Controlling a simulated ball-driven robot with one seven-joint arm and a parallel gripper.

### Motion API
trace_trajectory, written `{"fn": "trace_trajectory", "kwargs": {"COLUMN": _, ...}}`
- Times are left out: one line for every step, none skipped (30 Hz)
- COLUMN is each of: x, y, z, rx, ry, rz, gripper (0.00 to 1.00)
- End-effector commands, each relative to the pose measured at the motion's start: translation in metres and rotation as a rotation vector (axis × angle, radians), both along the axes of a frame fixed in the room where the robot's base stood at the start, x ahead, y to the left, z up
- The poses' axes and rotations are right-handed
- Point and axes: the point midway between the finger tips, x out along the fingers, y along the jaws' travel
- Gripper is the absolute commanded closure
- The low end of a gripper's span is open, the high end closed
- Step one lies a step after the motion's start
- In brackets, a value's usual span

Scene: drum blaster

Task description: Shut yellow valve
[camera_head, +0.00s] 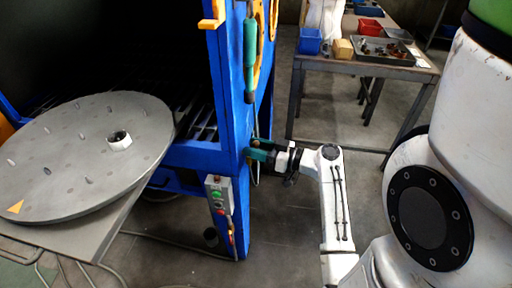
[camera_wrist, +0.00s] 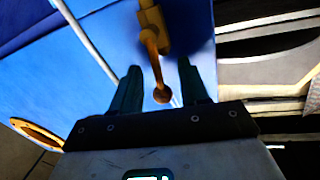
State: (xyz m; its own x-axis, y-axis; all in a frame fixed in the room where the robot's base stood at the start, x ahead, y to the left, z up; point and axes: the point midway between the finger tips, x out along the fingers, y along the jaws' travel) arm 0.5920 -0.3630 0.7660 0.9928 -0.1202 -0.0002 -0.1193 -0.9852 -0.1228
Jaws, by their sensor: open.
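The yellow valve (camera_wrist: 151,42) shows in the wrist view as an orange-yellow lever with a rounded knob at its end, against the blue machine wall (camera_wrist: 105,40). My gripper (camera_wrist: 158,78) is open, with one dark green finger on each side of the lever's knob end. I cannot tell whether either finger touches it. In the head view my gripper (camera_head: 254,149) reaches left to the side of the blue drum blaster (camera_head: 232,165). The valve is not clearly visible there, largely hidden by the gripper and machine edge.
A round grey turntable (camera_head: 75,160) sits at the left of the machine. A control box (camera_head: 218,195) with buttons is on the machine's front corner. A workbench (camera_head: 375,68) with bins stands behind my arm.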

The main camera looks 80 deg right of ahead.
Motion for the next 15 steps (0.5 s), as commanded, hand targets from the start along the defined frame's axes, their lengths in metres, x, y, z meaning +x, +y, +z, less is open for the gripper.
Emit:
{"fn": "trace_trajectory", "kwargs": {"x": 0.0001, "y": 0.0, "z": -0.0001, "rx": 0.0, "ry": 0.0, "rz": 0.0, "gripper": 0.55}}
{"fn": "trace_trajectory", "kwargs": {"x": 0.0, "y": 0.0, "z": -0.0001, "rx": 0.0, "ry": 0.0, "rz": 0.0, "gripper": 0.55}}
{"fn": "trace_trajectory", "kwargs": {"x": 0.0, "y": 0.0, "z": -0.0001, "rx": 0.0, "ry": 0.0, "rz": 0.0, "gripper": 0.55}}
{"fn": "trace_trajectory", "kwargs": {"x": 0.0, "y": 0.0001, "z": 0.0, "rx": 0.0, "ry": 0.0, "rz": 0.0, "gripper": 0.55}}
{"fn": "trace_trajectory", "kwargs": {"x": -0.0001, "y": 0.0001, "z": 0.0, "rx": 0.0, "ry": 0.0, "rz": 0.0, "gripper": 0.58}}
{"fn": "trace_trajectory", "kwargs": {"x": -0.0001, "y": 0.0001, "z": 0.0, "rx": 0.0, "ry": 0.0, "rz": 0.001, "gripper": 0.62}}
{"fn": "trace_trajectory", "kwargs": {"x": -0.0001, "y": 0.0001, "z": 0.0, "rx": 0.0, "ry": 0.0, "rz": 0.001, "gripper": 0.65}}
{"fn": "trace_trajectory", "kwargs": {"x": -0.0002, "y": 0.0001, "z": 0.0, "rx": 0.0, "ry": 0.0, "rz": 0.001, "gripper": 0.68}}
{"fn": "trace_trajectory", "kwargs": {"x": -0.0002, "y": 0.0001, "z": 0.0, "rx": 0.0, "ry": 0.0, "rz": 0.001, "gripper": 0.72}}
{"fn": "trace_trajectory", "kwargs": {"x": -0.0002, "y": 0.0001, "z": 0.0, "rx": 0.0, "ry": 0.0, "rz": 0.001, "gripper": 0.74}}
{"fn": "trace_trajectory", "kwargs": {"x": -0.0002, "y": 0.0001, "z": 0.0, "rx": 0.0, "ry": 0.0, "rz": 0.001, "gripper": 0.77}}
{"fn": "trace_trajectory", "kwargs": {"x": -0.0002, "y": 0.0001, "z": 0.0, "rx": 0.0, "ry": 0.0, "rz": 0.001, "gripper": 0.81}}
{"fn": "trace_trajectory", "kwargs": {"x": -0.0002, "y": 0.0001, "z": 0.0, "rx": 0.0, "ry": 0.0, "rz": 0.001, "gripper": 0.84}}
{"fn": "trace_trajectory", "kwargs": {"x": -0.0002, "y": 0.0001, "z": 0.0, "rx": 0.0, "ry": 0.0, "rz": 0.001, "gripper": 0.87}}
{"fn": "trace_trajectory", "kwargs": {"x": -0.0003, "y": 0.0001, "z": 0.0, "rx": 0.0, "ry": 0.0, "rz": 0.001, "gripper": 0.91}}
